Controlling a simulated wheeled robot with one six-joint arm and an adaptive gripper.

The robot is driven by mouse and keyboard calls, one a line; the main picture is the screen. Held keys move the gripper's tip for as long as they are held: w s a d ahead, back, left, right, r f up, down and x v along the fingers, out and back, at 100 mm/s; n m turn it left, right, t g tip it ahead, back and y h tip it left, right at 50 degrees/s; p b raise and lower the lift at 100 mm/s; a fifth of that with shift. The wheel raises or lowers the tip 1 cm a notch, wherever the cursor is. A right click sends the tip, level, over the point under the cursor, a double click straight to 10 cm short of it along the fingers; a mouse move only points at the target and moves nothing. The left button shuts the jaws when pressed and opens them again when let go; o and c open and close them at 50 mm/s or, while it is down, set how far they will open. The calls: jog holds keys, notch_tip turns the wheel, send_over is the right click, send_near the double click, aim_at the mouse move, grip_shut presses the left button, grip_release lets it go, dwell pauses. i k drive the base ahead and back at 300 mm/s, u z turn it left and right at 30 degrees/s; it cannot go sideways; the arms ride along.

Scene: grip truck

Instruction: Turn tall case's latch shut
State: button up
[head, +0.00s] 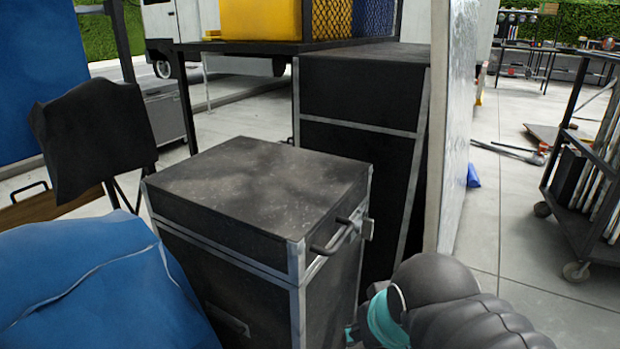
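A black case with metal edge trim (258,190) stands in the middle of the head view, its lid down. A dark handle (331,240) and a small grey plate that looks like a latch (367,229) stick out near its right corner, just below the lid. Whether the latch is turned or open I cannot tell. A taller black case (362,95) stands close behind it; no latch shows on it. My dark arm with a teal band comes in from the lower right, close to the front case's right side. My gripper's fingers do not show.
A blue cover (100,290) fills the lower left, beside a black folding chair (95,130). A pale upright panel (455,130) stands right of the taller case. A wheeled cart (590,200) stands far right. Paved floor (500,230) is open between panel and cart.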

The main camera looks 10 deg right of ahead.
aim_at(366, 227)
jog(key=z, duration=1.75)
jog(key=k, duration=0.5)
jog(key=u, duration=1.15)
